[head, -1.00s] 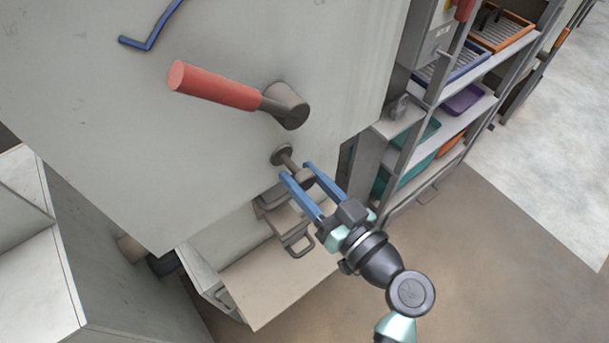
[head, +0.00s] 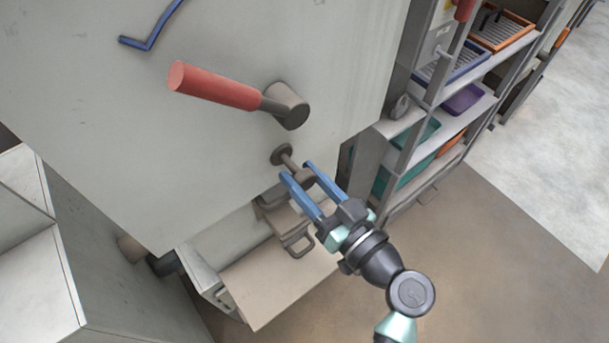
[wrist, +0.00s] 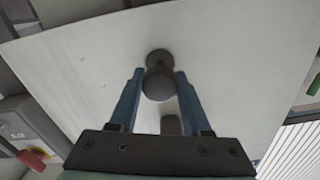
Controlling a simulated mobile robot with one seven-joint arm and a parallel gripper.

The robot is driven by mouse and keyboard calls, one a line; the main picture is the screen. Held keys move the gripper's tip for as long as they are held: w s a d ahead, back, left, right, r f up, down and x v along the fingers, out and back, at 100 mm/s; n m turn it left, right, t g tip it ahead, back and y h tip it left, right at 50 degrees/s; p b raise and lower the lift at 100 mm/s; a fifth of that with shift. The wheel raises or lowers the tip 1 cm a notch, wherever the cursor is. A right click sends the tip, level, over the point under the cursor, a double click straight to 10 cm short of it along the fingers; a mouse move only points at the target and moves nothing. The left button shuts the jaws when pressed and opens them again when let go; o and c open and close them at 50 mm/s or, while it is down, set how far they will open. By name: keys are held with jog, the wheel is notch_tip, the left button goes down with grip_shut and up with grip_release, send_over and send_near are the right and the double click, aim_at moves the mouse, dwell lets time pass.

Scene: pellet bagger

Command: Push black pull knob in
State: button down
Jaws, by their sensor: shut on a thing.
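The black pull knob (head: 301,177) looks dark grey-brown and stands out on a short stem from a round collar on the pale machine panel (head: 160,120). In the wrist view the round knob (wrist: 160,83) sits between the fingertips, with its collar behind it. My gripper (head: 296,172) has its two blue fingers closed on either side of the knob, and it also shows in the wrist view (wrist: 159,80). The fingers partly hide the knob in the head view.
A red-handled lever (head: 215,87) juts out above the knob. A blue bent handle (head: 150,35) is at the upper left. Below is a drawer-like part with a loop handle (head: 298,243). A shelf rack with trays (head: 462,98) stands at the right.

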dwell(0.3)
jog(key=shift+f+b+x, duration=0.2)
jog(key=shift+b+x, duration=0.9)
jog(key=shift+w+a+r, duration=0.1)
jog(key=shift+r, duration=0.2)
jog(key=shift+c, duration=1.8)
grip_release()
jog(key=shift+w, duration=0.1)
jog(key=b+v, duration=0.3)
jog(key=v, duration=1)
